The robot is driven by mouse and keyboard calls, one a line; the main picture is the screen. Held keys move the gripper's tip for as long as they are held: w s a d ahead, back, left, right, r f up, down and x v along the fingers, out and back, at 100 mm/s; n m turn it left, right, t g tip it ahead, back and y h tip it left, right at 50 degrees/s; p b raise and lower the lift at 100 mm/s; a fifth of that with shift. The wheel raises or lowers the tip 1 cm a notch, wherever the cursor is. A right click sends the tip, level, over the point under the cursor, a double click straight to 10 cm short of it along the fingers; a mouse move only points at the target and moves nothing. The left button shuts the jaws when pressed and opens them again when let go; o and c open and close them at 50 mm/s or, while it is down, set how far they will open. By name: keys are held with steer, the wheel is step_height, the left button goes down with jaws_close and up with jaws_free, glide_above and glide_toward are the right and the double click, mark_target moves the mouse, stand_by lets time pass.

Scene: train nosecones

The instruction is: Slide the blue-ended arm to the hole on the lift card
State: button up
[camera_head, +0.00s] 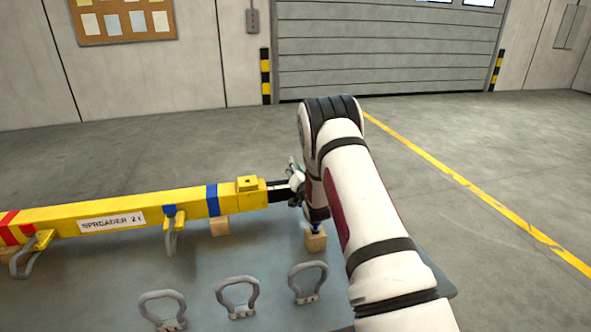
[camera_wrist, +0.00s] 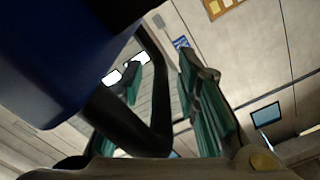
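The yellow spreader beam (camera_head: 150,209) lies across the table, with red bands at its left and a blue band (camera_head: 212,200) near its right end. A dark inner arm (camera_head: 279,191) sticks out of that right end. My gripper (camera_head: 297,180) is at its outer end in the head view, mostly hidden by my arm. A small blue part (camera_head: 315,228) shows below my wrist. In the wrist view a large blue block (camera_wrist: 55,65) and a dark loop (camera_wrist: 140,130) are close by, and green finger pads show apart. Whether they grip anything is unclear. I cannot make out the lift card.
Three grey shackles (camera_head: 237,297) lie on the blue-grey table (camera_head: 215,262) in front of the beam. Wooden blocks (camera_head: 220,227) stand under the beam, and another (camera_head: 316,241) is beneath my wrist. A shackle (camera_head: 172,236) hangs from the beam. The floor behind is clear.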

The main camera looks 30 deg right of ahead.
jaws_close()
steer(key=s+d+b, duration=0.1)
steer(key=s+d, duration=0.1)
steer(key=d, duration=0.6)
steer(key=s+d+b, duration=0.1)
steer(key=s+d, duration=0.1)
steer(key=d, duration=0.5)
steer(key=shift+s+d, duration=0.25)
steer(key=shift+d, duration=0.1)
steer(key=shift+o, duration=1.4)
jaws_free()
steer(key=shift+w+a+r, duration=0.1)
steer(key=shift+r, duration=0.05)
